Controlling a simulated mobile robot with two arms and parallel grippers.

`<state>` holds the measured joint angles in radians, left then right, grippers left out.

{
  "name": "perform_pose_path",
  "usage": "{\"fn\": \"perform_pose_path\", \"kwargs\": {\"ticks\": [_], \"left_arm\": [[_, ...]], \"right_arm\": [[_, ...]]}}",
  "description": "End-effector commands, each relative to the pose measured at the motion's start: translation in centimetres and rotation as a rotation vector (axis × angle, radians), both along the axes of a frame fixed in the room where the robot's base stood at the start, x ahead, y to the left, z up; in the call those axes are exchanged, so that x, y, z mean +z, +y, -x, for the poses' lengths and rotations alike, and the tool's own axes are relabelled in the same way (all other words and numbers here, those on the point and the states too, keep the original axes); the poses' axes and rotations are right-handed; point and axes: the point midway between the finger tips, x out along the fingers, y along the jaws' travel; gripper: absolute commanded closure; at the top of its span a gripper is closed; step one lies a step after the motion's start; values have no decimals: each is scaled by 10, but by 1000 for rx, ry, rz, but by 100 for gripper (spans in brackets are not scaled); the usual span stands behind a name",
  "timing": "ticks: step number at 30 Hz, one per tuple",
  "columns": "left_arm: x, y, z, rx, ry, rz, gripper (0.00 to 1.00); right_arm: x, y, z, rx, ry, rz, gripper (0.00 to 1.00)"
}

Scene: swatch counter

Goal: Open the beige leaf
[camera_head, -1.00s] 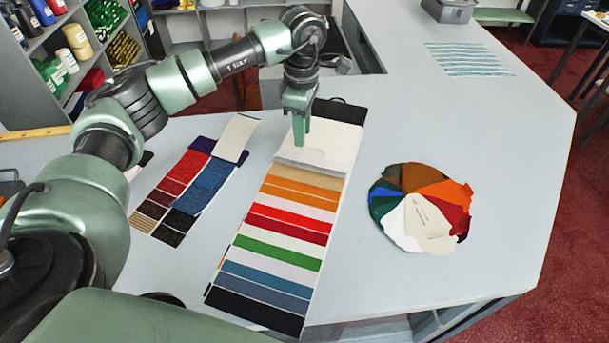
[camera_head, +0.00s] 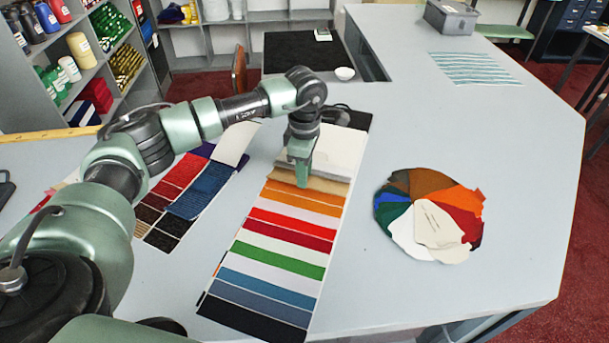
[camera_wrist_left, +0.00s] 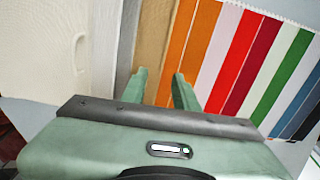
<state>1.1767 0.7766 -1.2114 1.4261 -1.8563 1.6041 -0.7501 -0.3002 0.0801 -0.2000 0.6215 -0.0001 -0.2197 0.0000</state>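A long swatch set of stepped coloured leaves lies on the grey counter in the head view. Its beige leaf (camera_head: 325,185) shows as a tan strip between pale leaves and an orange leaf (camera_head: 320,197). In the left wrist view the beige leaf (camera_wrist_left: 155,38) runs beside the orange leaf (camera_wrist_left: 183,32). My left gripper (camera_head: 301,185) points down over the beige and orange strips. In the left wrist view its two fingers (camera_wrist_left: 161,78) are apart, with no leaf visibly held between them. I cannot tell whether the fingertips touch the set. My right gripper is not in view.
A round fan of coloured swatches (camera_head: 430,212) lies to the right. A red and blue swatch card (camera_head: 183,180) lies to the left, partly behind my arm. A white bowl (camera_head: 345,73) and a grey box (camera_head: 451,17) stand farther back. The counter's right side is mostly clear.

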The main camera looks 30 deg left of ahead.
Motion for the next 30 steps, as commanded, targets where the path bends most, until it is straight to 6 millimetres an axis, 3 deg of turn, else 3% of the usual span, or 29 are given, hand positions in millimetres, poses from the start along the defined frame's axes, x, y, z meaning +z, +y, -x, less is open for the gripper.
{"fn": "perform_pose_path", "kwargs": {"ticks": [6,15,18,30], "left_arm": [[-20,0,0,0,0,0,70],[-24,0,0,0,-1,1,70],[-24,0,0,0,-1,1,98],[-24,0,0,2,-1,1,100]], "right_arm": [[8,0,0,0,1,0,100],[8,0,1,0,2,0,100],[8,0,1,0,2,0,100],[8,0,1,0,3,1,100]]}}
